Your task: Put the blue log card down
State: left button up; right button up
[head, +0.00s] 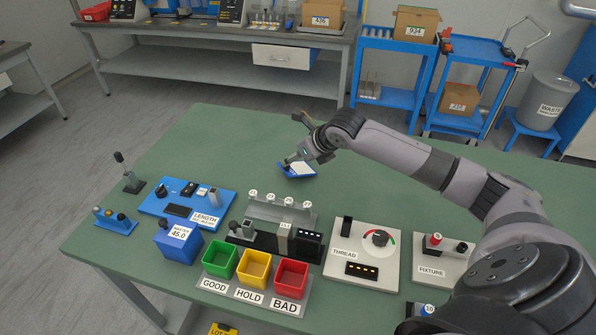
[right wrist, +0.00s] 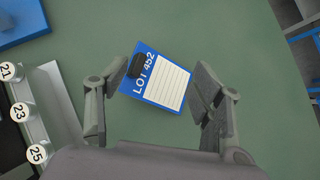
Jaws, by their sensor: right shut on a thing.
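The blue log card (head: 298,170) is in the head view over the bare middle of the green table, below my right gripper (head: 298,158). In the right wrist view the blue log card (right wrist: 163,83) shows a lined white sheet, a dark clip and the label "LOT 452". It sits between the two fingers of my right gripper (right wrist: 164,84), which is shut on it. I cannot tell whether the card touches the table. My left gripper is not in view.
The green table (head: 225,135) is clear around the card. Nearer stand a rack of numbered pegs (head: 283,207), the green bin (head: 220,259), yellow bin (head: 253,269), red bin (head: 290,279) and the thread gauge (head: 362,252). The blue length gauge (head: 170,208) is at left.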

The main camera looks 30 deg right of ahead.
aim_at(298, 171)
jog(key=shift+f, duration=0.6)
grip_shut()
notch_tip(298, 171, down, 4)
jog(key=shift+f, duration=0.25)
jog(key=shift+s+f, duration=0.1)
jog(key=shift+s, duration=0.05)
jog(key=c, duration=0.8)
grip_release()
jog(key=o, duration=0.5)
jog(key=shift+s+a+f, duration=0.1)
jog(key=shift+f, duration=0.05)
jog(key=o, duration=0.6)
jog(key=shift+f, duration=0.1)
jog(key=shift+c, duration=0.2)
jog(key=o, duration=1.3)
jog(key=shift+w+r, duration=0.25)
jog(key=shift+r, duration=0.05)
